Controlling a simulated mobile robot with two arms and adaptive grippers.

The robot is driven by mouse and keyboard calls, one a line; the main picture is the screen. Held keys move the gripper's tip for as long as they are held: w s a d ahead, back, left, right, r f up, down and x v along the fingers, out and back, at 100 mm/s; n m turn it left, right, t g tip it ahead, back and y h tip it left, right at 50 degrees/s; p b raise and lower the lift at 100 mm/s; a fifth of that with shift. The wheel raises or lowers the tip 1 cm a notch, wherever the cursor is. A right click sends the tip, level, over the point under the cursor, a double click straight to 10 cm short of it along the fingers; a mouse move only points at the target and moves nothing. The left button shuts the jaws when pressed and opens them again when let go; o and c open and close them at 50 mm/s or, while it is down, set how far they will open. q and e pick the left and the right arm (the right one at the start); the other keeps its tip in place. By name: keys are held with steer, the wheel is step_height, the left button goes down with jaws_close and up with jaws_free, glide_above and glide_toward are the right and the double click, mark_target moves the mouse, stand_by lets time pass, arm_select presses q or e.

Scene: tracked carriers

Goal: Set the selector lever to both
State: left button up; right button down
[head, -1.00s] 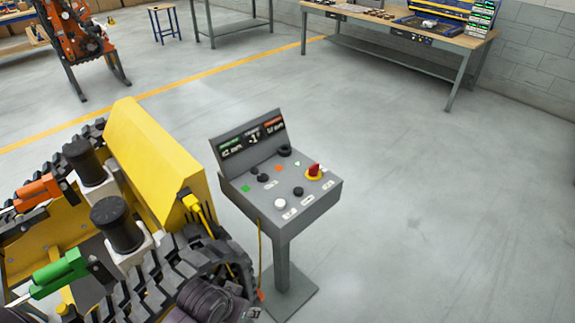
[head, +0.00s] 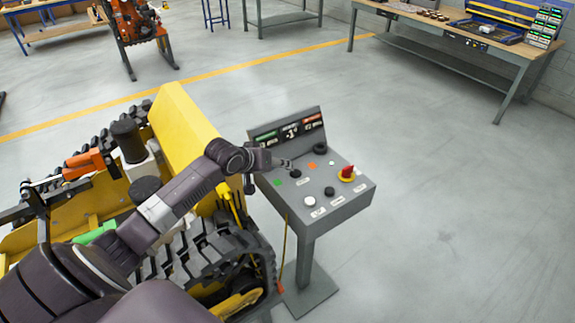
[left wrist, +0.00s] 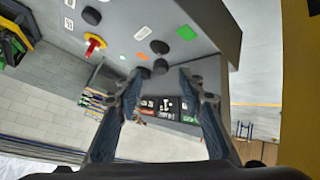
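The grey control box (head: 345,203) stands on a post right of the yellow tracked carrier. A short black lever (head: 296,173), probably the selector, sits on its top between a green and an orange label. In the left wrist view, the lever's dark ball end (left wrist: 160,67) and round base (left wrist: 160,47) show between my fingertips. My left gripper (head: 285,163) reaches over the box's left edge close to the lever. In the left wrist view its fingers (left wrist: 162,74) are apart, with no clear contact on the lever. My right gripper is out of view.
A red knob on yellow (head: 347,173), a large black knob (head: 319,148), a white button (head: 310,201) and a small black knob (head: 329,191) are nearby. A display panel (head: 289,131) rises behind. Floor to the right is clear.

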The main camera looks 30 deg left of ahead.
arm_select(q)
steer(key=shift+w+a+r+p+x, duration=0.1)
steer(key=shift+p+x, duration=0.1)
steer(key=shift+x, duration=1.05)
steer(key=shift+w+a+r+p+x, duration=0.1)
steer(key=shift+p+x, duration=0.1)
steer(key=shift+x, duration=1.1)
steer(key=shift+r+p+x, duration=0.1)
steer(key=shift+p+x, duration=0.1)
steer(key=shift+x, duration=1.05)
jaws_close()
